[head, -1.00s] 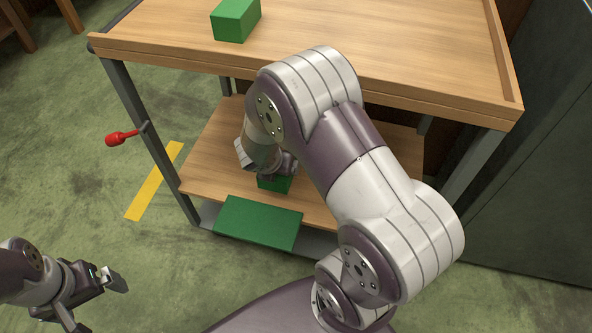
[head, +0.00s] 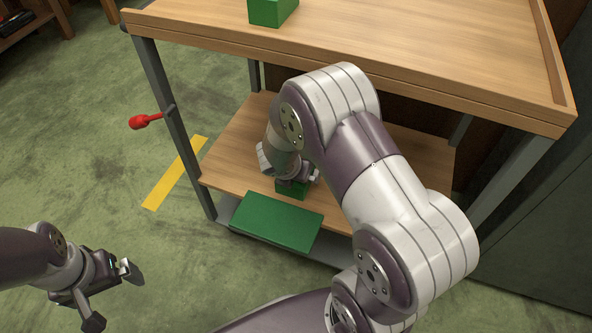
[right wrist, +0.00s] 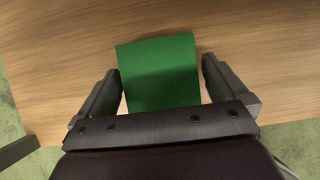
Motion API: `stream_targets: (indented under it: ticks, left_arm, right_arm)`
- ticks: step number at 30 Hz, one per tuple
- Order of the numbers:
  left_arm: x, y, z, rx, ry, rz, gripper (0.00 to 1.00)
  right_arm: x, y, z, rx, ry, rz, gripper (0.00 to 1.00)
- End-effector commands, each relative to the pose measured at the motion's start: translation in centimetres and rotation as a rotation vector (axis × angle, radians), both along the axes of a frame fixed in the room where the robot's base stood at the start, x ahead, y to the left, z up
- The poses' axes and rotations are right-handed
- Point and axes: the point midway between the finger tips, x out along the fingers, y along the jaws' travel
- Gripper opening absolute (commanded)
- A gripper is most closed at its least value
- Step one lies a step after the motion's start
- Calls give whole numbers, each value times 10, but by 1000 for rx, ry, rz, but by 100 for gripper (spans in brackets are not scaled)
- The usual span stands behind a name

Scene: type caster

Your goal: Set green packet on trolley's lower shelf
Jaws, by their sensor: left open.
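The trolley has a wooden top (head: 400,55) and a wooden lower shelf (head: 237,150). A green packet (head: 291,190) is at the front of the lower shelf, partly hidden by my right gripper (head: 294,178). In the right wrist view the green packet (right wrist: 160,75) lies on the wood between the fingers of my right gripper (right wrist: 160,66). The fingers stand apart on either side, with narrow gaps showing, so the gripper looks open around it. My left gripper (head: 109,295) is open and empty above the floor at lower left.
A green box (head: 272,10) stands on the trolley's top. A larger, flat-topped green box (head: 278,221) is just in front of the lower shelf. A red-ended handle (head: 146,121) sticks out from the trolley's left leg. The floor on the left is clear around a yellow strip (head: 175,173).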

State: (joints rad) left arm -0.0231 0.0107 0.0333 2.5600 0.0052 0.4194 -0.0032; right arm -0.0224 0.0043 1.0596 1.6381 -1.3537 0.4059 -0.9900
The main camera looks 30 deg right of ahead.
Motion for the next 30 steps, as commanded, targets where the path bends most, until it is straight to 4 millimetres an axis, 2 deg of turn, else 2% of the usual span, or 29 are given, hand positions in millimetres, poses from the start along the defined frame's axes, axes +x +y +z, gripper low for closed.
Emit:
stream_targets:
  ticks: [5, 8, 15, 18, 23, 26, 30]
  left_arm:
    - [0, 0, 5, 0, 0, 0, 100]
    - [0, 0, 18, 0, 0, 0, 100]
    - [0, 0, 61, 0, 0, 0, 100]
    - [0, 0, 72, 0, 0, 0, 100]
    - [0, 0, 78, 0, 0, 0, 100]
    - [0, 0, 77, 0, 0, 0, 100]
    - [0, 0, 76, 0, 0, 0, 100]
  right_arm:
    - [0, 0, 6, 0, 0, 0, 100]
    - [-4, 6, 23, 0, -2, 2, 100]
    - [-25, 30, 82, 0, -1, 3, 100]
    - [-33, 38, 97, 0, 0, 2, 100]
    - [-41, 44, 110, 20, -8, -48, 100]
    - [-61, 42, 126, 171, -74, -418, 100]
    - [-105, 52, 154, 479, -215, -1290, 100]
